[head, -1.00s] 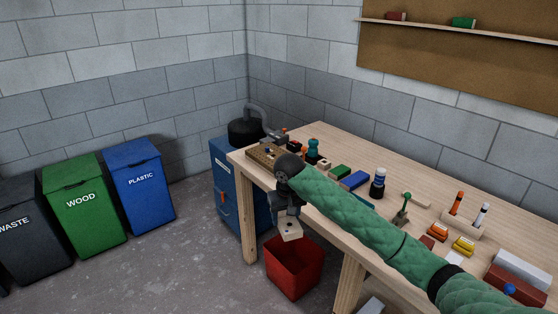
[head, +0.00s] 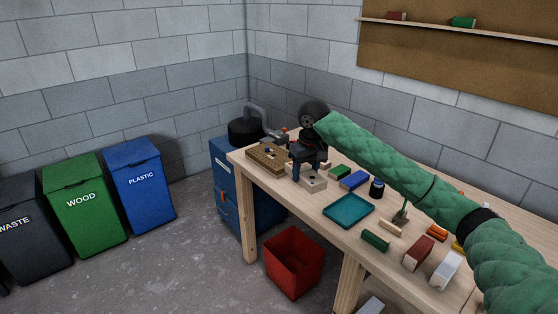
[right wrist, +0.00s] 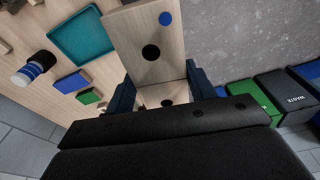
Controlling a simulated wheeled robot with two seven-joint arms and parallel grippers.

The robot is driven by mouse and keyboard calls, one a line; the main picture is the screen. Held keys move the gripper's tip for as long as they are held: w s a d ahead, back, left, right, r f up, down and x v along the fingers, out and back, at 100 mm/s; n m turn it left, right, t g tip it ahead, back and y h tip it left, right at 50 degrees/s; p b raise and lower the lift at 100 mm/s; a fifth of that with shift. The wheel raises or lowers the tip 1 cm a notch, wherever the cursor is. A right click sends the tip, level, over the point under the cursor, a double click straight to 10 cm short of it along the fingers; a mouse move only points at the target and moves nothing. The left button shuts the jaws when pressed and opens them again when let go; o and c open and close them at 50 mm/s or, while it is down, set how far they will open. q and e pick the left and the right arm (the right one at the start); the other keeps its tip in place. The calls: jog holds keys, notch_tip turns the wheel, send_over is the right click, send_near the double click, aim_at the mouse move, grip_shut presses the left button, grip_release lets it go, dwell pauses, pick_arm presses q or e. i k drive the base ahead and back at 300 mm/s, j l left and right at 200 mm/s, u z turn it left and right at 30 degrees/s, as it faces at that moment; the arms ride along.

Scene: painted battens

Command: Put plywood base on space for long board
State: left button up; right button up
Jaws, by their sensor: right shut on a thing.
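The plywood base (head: 313,184) is a pale wooden piece with dark holes. It is in my right gripper (head: 308,172), over the front left part of the workbench in the head view. In the right wrist view the plywood base (right wrist: 150,25) shows a blue dot and a dark hole, with a second holed wooden face nearer the jaws. The dark blue fingers are shut on it, one on each side. I cannot tell whether it touches the bench top. No space for the long board can be made out for sure. My left gripper is not in view.
A brown holed block (head: 262,165) lies left of the gripper on the workbench (head: 325,232). A teal tray (head: 348,211) lies to its right, with green and blue blocks behind. A red bin (head: 294,262) stands on the floor below the bench edge.

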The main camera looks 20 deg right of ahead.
aim_at(279, 159)
jog(key=i+l, duration=0.3)
jog(key=i, duration=0.15)
jog(key=i+l, duration=0.3)
jog(key=i, duration=0.15)
jog(key=i+l, duration=0.3)
jog(key=i, duration=0.15)
